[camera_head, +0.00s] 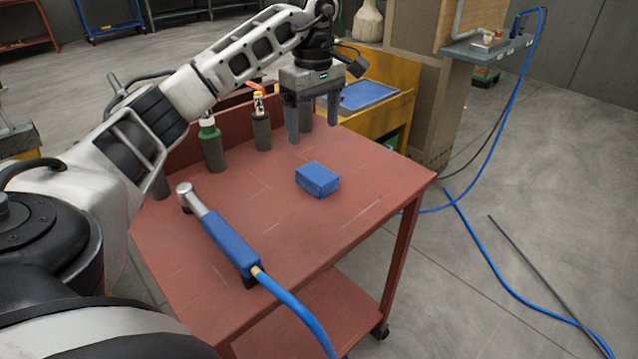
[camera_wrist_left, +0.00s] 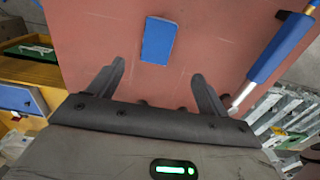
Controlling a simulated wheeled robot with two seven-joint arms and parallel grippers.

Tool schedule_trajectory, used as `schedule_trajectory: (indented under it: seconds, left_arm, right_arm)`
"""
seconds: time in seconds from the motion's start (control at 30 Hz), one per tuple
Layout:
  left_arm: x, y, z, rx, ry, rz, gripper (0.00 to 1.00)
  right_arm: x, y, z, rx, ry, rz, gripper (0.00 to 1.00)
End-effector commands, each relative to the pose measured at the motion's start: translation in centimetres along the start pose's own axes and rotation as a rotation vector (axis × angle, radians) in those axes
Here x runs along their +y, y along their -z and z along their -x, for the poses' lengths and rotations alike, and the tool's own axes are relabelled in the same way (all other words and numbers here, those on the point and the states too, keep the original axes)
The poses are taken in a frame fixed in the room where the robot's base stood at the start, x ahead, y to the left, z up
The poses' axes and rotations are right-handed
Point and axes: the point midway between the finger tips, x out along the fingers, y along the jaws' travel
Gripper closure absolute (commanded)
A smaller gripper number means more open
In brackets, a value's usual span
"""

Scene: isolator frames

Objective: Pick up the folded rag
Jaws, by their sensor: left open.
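The folded rag (camera_head: 318,179) is a small blue block-like bundle lying flat on the red cart top (camera_head: 260,220), toward its right side. In the left wrist view the rag (camera_wrist_left: 158,40) lies beyond the fingertips, roughly between their lines. My left gripper (camera_head: 314,138) hangs above the cart with its fingers pointing down, behind and above the rag in the head view. It is open and empty, and it also shows in the left wrist view (camera_wrist_left: 158,72). Nothing hides the rag. My right gripper is not in view.
A blue-handled tool (camera_head: 228,241) with a blue hose lies on the cart's left front. Dark holders stand along the back edge, one with a green bottle (camera_head: 209,128). A yellow cabinet (camera_head: 396,115) with a blue tray stands behind. The cart top around the rag is clear.

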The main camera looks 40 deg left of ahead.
Motion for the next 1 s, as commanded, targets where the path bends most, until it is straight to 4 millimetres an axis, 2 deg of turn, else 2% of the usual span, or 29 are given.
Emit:
schedule_trajectory:
  seconds: [0.03, 0.1, 0.3, 0.53, 0.8, 1.0]
  left_arm:
    - [-0.1, 0.0, -1.5, -0.001, 0.005, 0.000, 0.22]
    - [-0.1, 0.0, -2.9, -0.001, 0.004, -0.001, 0.22]
    - [0.0, -0.1, -6.0, -0.002, 0.000, -0.001, 0.22]
    - [0.1, 0.0, -7.6, -0.003, -0.001, 0.000, 0.22]
    - [0.5, 0.2, -11.4, -0.004, -0.001, 0.000, 0.22]
    - [0.5, 0.3, -12.1, -0.004, -0.003, 0.001, 0.22]
  right_arm:
    - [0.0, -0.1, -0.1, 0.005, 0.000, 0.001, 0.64]
    - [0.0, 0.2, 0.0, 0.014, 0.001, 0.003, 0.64]
    - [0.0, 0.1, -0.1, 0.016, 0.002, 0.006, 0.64]
    - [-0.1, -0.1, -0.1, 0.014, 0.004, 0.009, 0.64]
    - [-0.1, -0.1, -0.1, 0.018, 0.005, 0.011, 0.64]
    - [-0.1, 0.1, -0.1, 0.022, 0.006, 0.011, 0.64]
